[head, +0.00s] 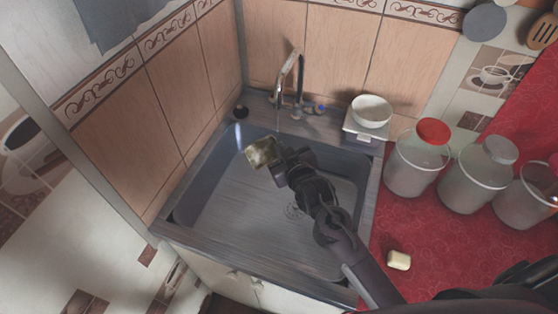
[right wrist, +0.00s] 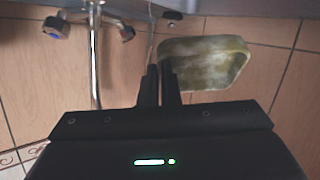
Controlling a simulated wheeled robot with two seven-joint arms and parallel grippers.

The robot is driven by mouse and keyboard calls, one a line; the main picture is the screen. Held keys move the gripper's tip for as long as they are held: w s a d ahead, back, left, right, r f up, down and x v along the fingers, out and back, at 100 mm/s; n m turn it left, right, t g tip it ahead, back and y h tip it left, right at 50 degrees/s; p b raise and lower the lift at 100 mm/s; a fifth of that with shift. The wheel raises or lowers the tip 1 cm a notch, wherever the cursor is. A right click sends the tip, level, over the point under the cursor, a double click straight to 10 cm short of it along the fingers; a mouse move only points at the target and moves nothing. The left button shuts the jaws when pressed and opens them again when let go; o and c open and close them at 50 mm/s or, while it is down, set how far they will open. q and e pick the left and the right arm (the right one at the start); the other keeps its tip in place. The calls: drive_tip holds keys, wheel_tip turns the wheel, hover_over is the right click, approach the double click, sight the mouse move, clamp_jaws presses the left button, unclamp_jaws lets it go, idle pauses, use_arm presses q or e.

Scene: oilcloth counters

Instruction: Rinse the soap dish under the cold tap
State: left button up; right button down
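The soap dish (head: 263,152), olive-yellow with whitish smears, is held above the sink (head: 225,215) and appears tilted. My right gripper (head: 280,167) is shut on its edge. In the right wrist view the dish (right wrist: 205,62) sticks out beyond the two closely spaced fingers (right wrist: 160,85). The tap (head: 290,75) stands behind the dish, with a blue-marked knob (head: 321,107) on its right. A thin streak below the spout looks like running water. It passes close to the dish, but I cannot tell if it touches. My left gripper is out of view.
A white bowl (head: 371,108) stands on a pale stand (head: 363,131) right of the tap. Lidded jars (head: 417,163) line the red oilcloth (head: 388,292). A cream soap bar (head: 399,260) lies near my right arm. Tiled walls bound the sink left and behind.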

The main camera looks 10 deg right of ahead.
drive_tip(key=shift+w+d+f+b, duration=0.15)
drive_tip(key=shift+w+d, duration=0.2)
drive_tip(key=shift+w, duration=0.35)
drive_tip(key=shift+w+d+f+b, duration=0.15)
drive_tip(key=shift+w+d, duration=0.2)
drive_tip(key=shift+w, duration=0.3)
drive_tip(key=shift+w+d+f+b, duration=0.15)
drive_tip(key=shift+w+d, duration=0.2)
drive_tip(key=shift+w, duration=0.35)
drive_tip(key=shift+s+d, duration=0.1)
drive_tip(key=shift+d, duration=0.05)
drive_tip(key=shift+s+d+p, duration=0.15)
drive_tip(key=shift+d+p, duration=0.25)
drive_tip(key=shift+p, duration=0.05)
drive_tip(key=shift+a, duration=0.15)
drive_tip(key=shift+w+a, duration=0.25)
drive_tip(key=shift+a, duration=0.2)
drive_tip(key=shift+d, duration=0.2)
drive_tip(key=shift+s+d+p, duration=0.25)
drive_tip(key=shift+d+p, duration=0.15)
drive_tip(key=shift+p, duration=0.05)
drive_tip(key=shift+s+a, duration=0.1)
